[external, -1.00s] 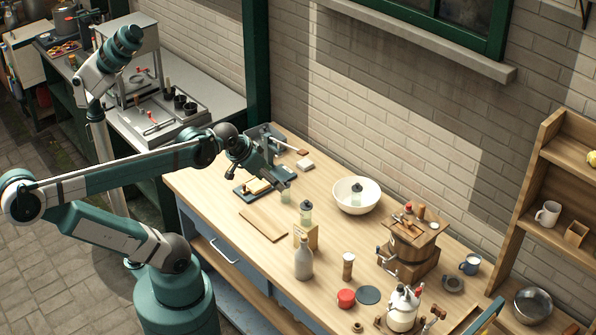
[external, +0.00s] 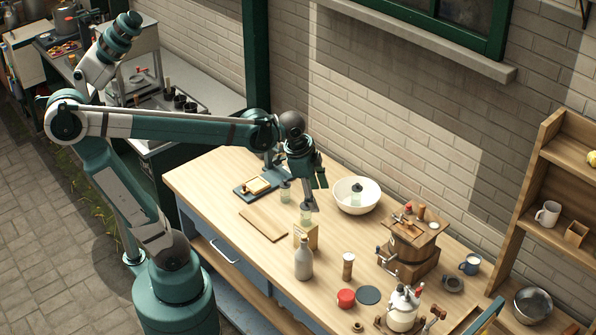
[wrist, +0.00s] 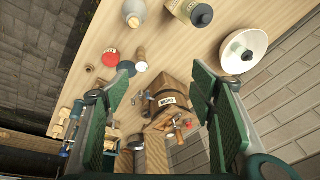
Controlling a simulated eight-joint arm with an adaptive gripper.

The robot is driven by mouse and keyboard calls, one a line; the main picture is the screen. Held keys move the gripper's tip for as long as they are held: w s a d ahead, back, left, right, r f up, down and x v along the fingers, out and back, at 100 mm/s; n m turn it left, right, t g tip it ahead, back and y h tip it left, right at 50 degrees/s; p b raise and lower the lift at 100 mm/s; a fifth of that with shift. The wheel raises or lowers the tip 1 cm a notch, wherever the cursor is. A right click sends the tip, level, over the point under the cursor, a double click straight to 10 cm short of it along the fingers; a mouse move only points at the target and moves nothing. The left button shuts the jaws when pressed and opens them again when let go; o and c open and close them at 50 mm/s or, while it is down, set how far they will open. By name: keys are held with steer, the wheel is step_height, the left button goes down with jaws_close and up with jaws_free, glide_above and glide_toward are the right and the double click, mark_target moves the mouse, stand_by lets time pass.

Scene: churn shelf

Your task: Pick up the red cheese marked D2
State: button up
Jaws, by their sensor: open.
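A small round red thing, which looks like the red cheese (external: 346,298), sits near the front edge of the wooden worktable. No D2 mark is readable on it. It also shows in the wrist view (wrist: 111,57), up and left of the gap between my fingers. My gripper (external: 316,194) is open and empty, high over the table's middle, behind and left of the red cheese and well apart from it. Its two green fingers (wrist: 162,76) frame the wooden churn in the wrist view.
A dark round disc (external: 368,295) lies right of the cheese, with a wooden cylinder (external: 348,266) behind. A grey bottle (external: 304,258), wooden churn (external: 410,250), white pot (external: 403,311) and white bowl (external: 357,196) stand around. A cutting board (external: 263,224) lies left.

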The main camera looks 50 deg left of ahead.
steer(key=d+m+g, duration=0.2)
steer(key=d+m, duration=0.3)
steer(key=d, duration=0.5)
steer(key=m+g+y+p, duration=0.1)
steer(key=m+p, duration=0.1)
steer(key=m, duration=0.2)
glide_above(347, 295)
step_height(347, 295, down, 24)
steer(key=shift+f, duration=0.55)
steer(key=shift+f+b, duration=0.3)
steer(key=shift+f, duration=0.95)
steer(key=shift+f, duration=0.1)
steer(key=shift+a+f, duration=0.1)
steer(key=shift+f, duration=2.4)
